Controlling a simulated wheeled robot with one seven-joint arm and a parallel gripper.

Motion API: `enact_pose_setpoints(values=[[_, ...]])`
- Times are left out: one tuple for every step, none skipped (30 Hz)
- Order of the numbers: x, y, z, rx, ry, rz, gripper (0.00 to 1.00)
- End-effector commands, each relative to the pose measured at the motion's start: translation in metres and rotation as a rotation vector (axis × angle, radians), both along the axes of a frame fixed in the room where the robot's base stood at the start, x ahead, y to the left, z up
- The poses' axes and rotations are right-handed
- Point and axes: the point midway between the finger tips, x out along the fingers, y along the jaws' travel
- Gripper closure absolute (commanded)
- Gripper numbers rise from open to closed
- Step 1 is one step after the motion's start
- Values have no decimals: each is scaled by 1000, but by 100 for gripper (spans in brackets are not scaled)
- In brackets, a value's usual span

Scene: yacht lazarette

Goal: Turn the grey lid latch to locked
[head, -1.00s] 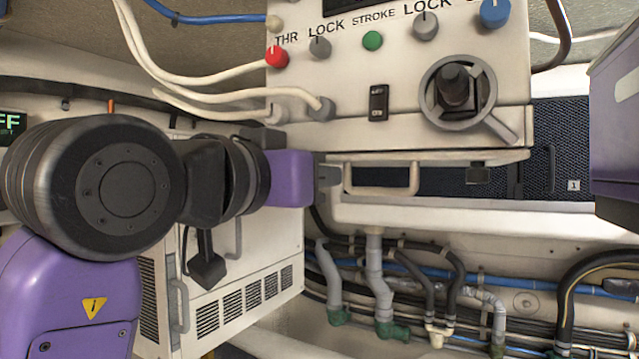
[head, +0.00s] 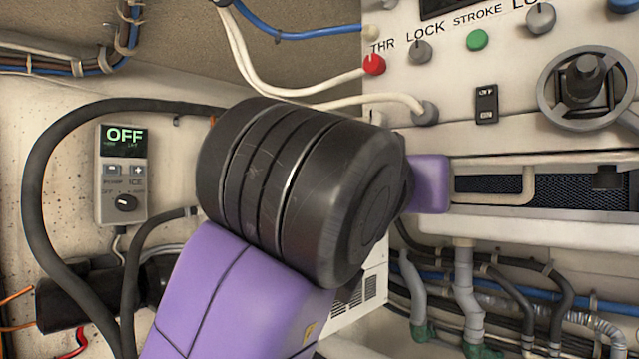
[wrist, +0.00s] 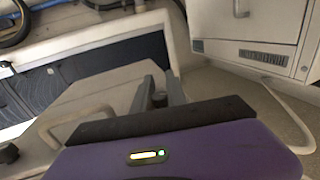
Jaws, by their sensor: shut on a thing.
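In the wrist view my gripper (wrist: 158,92) reaches out past its purple body, its two grey fingers close together. They are shut on a small dark grey piece (wrist: 159,99), which appears to be the lid latch and is mostly hidden between them. It sits at the edge of a pale lid (wrist: 100,95). In the head view the purple end of my gripper meets the left end of the pale lid front. The fingers and latch cannot be made out there, and the latch's setting cannot be read.
A controller reading OFF (head: 122,175) hangs at left. Hoses and pipes (head: 465,290) run below.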

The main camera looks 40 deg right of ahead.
Motion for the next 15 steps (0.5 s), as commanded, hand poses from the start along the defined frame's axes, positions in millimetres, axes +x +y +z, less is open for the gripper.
enact_pose_setpoints(values=[[0,1,1,-2,-1,1,81],[0,1,1,-2,-1,1,75],[0,1,1,-2,-1,1,67],[0,1,1,-2,-1,1,61],[0,0,1,-2,-1,1,61],[0,0,1,-1,0,1,61],[0,0,1,-1,0,1,61],[0,0,1,-1,0,0,61],[0,0,1,-1,0,0,61],[0,0,0,-1,0,0,61],[0,0,0,-1,0,0,61],[0,0,0,-1,0,0,61],[0,1,0,-1,0,0,61],[0,1,0,-1,0,0,61],[0,3,0,-1,0,1,61]])
